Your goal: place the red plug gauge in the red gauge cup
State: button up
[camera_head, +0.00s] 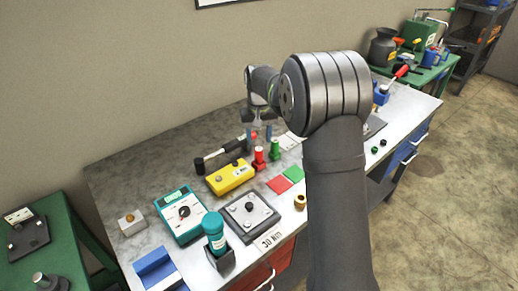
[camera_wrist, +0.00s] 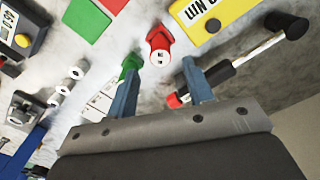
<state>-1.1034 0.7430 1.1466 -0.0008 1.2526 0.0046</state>
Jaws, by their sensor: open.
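My gripper (camera_head: 261,138) is open and empty, pointing down above the back middle of the bench. Its two blue fingers also show in the wrist view (camera_wrist: 160,68). A red upright piece (camera_head: 258,159), which looks like the red plug gauge, stands just in front of and below the fingers. In the wrist view the red piece (camera_wrist: 160,40) has a pale round end with a dark mark and lies just beyond the gap between the fingertips. I cannot tell a separate red gauge cup from it.
A green upright piece (camera_head: 274,150) stands close on the right. A dark-handled tool with a red end (camera_head: 222,151) lies behind. A yellow box (camera_head: 230,177), a red square (camera_head: 279,184) and a green square (camera_head: 294,173) lie in front. A teal meter (camera_head: 181,213) is farther left.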

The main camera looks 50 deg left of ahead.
aim_at(259, 149)
jog(key=shift+r, duration=2.2)
jog(key=shift+f, duration=4.3)
